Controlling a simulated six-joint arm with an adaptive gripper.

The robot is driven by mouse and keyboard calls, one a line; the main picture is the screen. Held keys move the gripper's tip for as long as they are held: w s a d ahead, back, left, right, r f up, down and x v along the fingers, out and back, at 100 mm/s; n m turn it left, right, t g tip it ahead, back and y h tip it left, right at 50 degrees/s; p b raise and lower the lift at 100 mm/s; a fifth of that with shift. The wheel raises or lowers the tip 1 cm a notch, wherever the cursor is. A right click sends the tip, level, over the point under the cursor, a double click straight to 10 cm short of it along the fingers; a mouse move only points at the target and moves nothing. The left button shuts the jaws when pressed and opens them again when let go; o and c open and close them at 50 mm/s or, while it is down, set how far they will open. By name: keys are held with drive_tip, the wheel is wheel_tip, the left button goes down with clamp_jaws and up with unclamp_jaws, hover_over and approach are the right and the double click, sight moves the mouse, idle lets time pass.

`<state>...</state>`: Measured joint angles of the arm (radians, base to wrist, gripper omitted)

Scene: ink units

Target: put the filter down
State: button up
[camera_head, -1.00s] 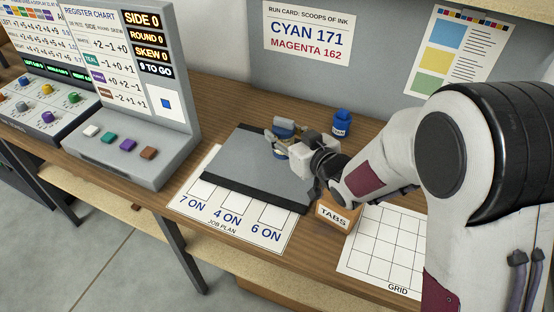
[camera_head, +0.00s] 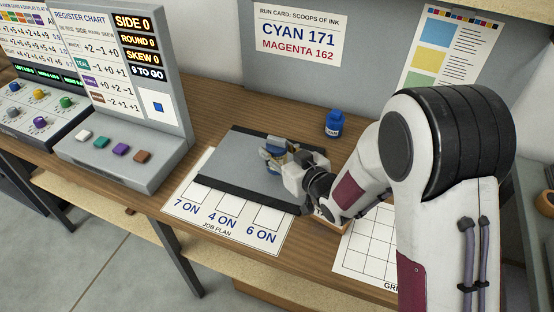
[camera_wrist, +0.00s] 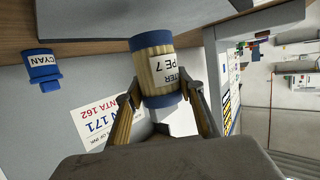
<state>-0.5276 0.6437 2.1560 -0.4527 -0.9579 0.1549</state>
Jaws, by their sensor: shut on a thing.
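In the head view my gripper (camera_head: 282,160) is over the back right part of a dark grey slab (camera_head: 240,165). I cannot tell whether the filter touches the slab.
A blue cyan jar (camera_head: 333,123) stands behind my gripper. The job plan sheet (camera_head: 235,235) lies along the slab's front, and the grid sheet (camera_head: 362,250) is at right. A tabs box is mostly hidden by my arm. The button console (camera_head: 125,155) stands left.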

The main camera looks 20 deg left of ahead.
drive_tip(key=shift+f, duration=1.8)
drive_tip(key=shift+f, duration=0.15)
drive_tip(key=o, duration=1.2)
drive_tip(key=shift+c, duration=0.2)
drive_tip(key=v, duration=1.2)
drive_tip(key=shift+r, duration=0.25)
